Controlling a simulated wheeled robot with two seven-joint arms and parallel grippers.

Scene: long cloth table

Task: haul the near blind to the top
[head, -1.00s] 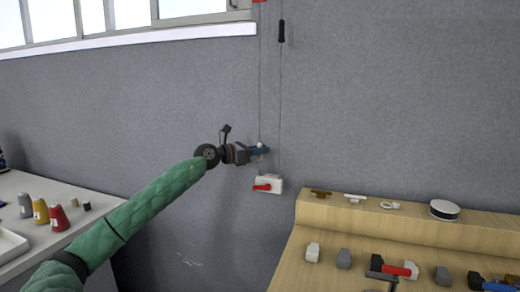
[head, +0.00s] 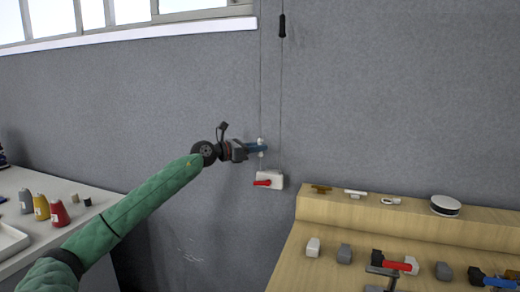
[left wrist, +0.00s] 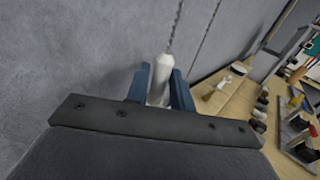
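A thin cord (head: 261,90) with a white pull (head: 261,154) hangs along the grey wall. My left gripper (head: 259,148) is at the pull, above a white wall box with a red lever (head: 275,180). In the left wrist view its blue fingers stand on both sides of the white pull (left wrist: 160,78), close against it. A second cord with a black grip (head: 282,27) hangs just to the right. No blind fabric shows; the cords run out of the top of the head view. My right gripper is not in view.
A window (head: 130,12) with a white sill is at upper left. A wooden bench (head: 330,212) with small parts and tools stands at right. A pale table (head: 100,210) with thread cones (head: 58,213) is at left.

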